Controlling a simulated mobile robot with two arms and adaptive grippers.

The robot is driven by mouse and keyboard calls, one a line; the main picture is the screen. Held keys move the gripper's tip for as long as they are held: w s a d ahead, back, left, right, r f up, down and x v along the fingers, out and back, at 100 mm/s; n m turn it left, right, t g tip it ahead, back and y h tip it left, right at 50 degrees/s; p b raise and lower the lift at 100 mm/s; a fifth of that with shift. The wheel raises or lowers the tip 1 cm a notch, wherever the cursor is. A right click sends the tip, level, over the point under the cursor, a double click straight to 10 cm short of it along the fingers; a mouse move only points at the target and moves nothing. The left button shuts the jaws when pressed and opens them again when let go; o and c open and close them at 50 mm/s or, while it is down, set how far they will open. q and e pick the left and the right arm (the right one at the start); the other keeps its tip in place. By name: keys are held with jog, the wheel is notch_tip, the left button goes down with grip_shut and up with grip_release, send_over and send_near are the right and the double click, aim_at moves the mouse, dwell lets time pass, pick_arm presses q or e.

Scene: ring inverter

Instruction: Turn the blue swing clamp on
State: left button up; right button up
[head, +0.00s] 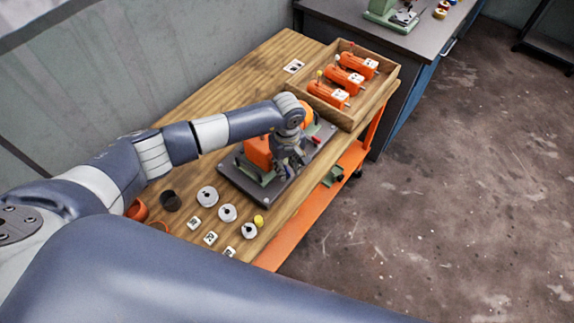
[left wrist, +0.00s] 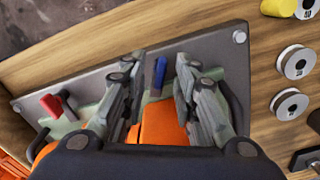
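The blue swing clamp handle (left wrist: 160,74) shows in the left wrist view, standing between the fingers of my left gripper (left wrist: 157,88). The fingers are apart, with a gap on both sides of the handle. In the head view my left gripper (head: 288,168) points down over the grey fixture plate (head: 236,184) and hides the blue handle. A red clamp handle (left wrist: 52,105) stands to the left in the wrist view; it also shows in the head view (head: 316,140). An orange part (head: 258,152) sits on the fixture. My right gripper is out of view.
A wooden tray (head: 393,80) with several orange parts stands at the table's far end. Round grey weights (head: 228,213), a yellow piece (head: 259,220) and number labels lie at the near end. A dark workbench (head: 424,40) stands beyond the wooden table.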

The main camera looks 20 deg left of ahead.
pick_arm(q)
grip_shut()
jog(key=shift+f+n+b, duration=0.2)
jog(key=shift+n+b, duration=0.4)
jog(key=shift+b, duration=0.1)
jog(key=shift+n+b, duration=0.7)
jog(key=shift+n, duration=0.2)
jog(key=shift+r+n+b, duration=0.1)
jog(key=shift+n+b, duration=0.2)
jog(key=shift+n, duration=0.3)
jog(key=shift+r, duration=0.1)
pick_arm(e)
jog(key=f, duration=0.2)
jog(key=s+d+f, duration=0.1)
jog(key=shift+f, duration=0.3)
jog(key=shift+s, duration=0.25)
pick_arm(q)
grip_release()
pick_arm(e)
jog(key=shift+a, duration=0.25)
